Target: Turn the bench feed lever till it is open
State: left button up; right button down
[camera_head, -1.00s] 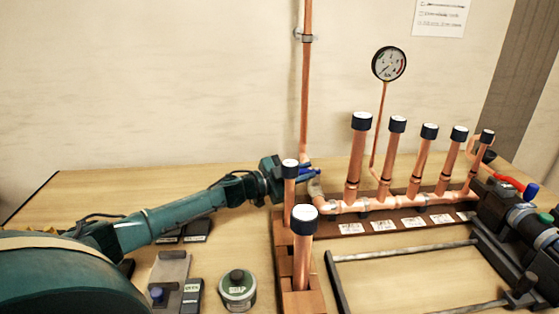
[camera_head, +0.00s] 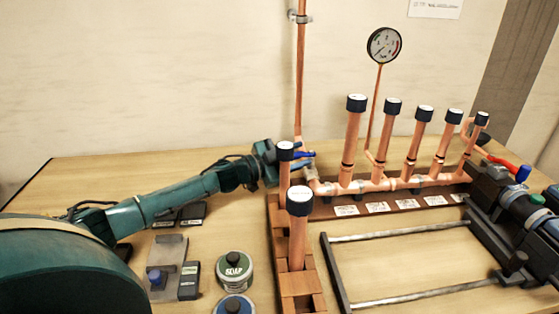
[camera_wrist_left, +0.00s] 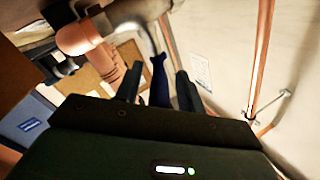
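The bench feed lever (camera_head: 303,154) is a blue handle on a grey valve at the left end of the copper manifold (camera_head: 377,185), near the foot of the tall wall pipe. In the left wrist view the lever (camera_wrist_left: 159,80) stands between the two dark fingers of my left gripper (camera_wrist_left: 158,83), with a gap on each side. In the head view my left gripper (camera_head: 287,160) is at the lever, partly hidden by a capped copper pipe. Whether a finger touches the lever is unclear. My right gripper is not in view.
Capped upright copper pipes (camera_head: 298,230) stand in a wooden block just in front of my left gripper. A pressure gauge (camera_head: 384,45) rises behind the manifold. A dark railed frame (camera_head: 400,235) lies at right.

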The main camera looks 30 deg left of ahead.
pick_arm(q)
jog(key=b+v, duration=0.2)
jog(key=v, duration=1)
jog(key=shift+s, duration=0.3)
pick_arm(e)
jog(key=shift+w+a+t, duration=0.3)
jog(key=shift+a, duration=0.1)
pick_arm(q)
jog(key=shift+a, duration=0.15)
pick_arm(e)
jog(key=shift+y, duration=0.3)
